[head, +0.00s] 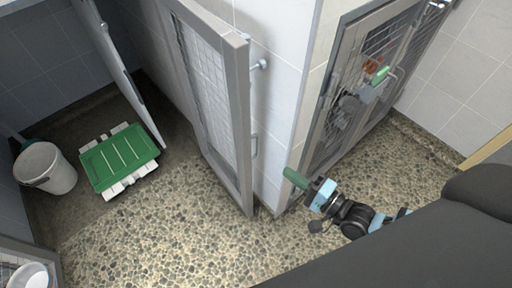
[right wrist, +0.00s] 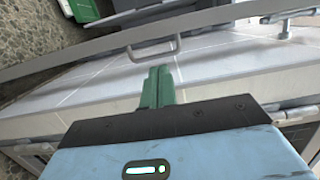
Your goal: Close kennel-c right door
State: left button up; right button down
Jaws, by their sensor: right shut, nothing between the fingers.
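A grey-framed mesh door (head: 217,95) stands swung open in the middle of the head view; I take it as the kennel-c right door, though no label shows. Its U-shaped handle (head: 254,145) is on the side facing the white wall. My right gripper (head: 291,178) has green fingers, shut and empty, to the right of the door and apart from it. In the right wrist view the closed fingers (right wrist: 157,85) point toward the handle (right wrist: 153,50), with a visible gap between them. My left gripper is not in view.
Another open door (head: 123,75) stands at left, near a green slatted platform (head: 118,158) and a white bucket (head: 47,168). The speckled floor (head: 180,225) in front is clear.

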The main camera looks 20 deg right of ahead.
jog(key=b+x, duration=0.1)
jog(key=x, duration=0.9)
jog(key=shift+s+a, duration=0.1)
dwell(0.3)
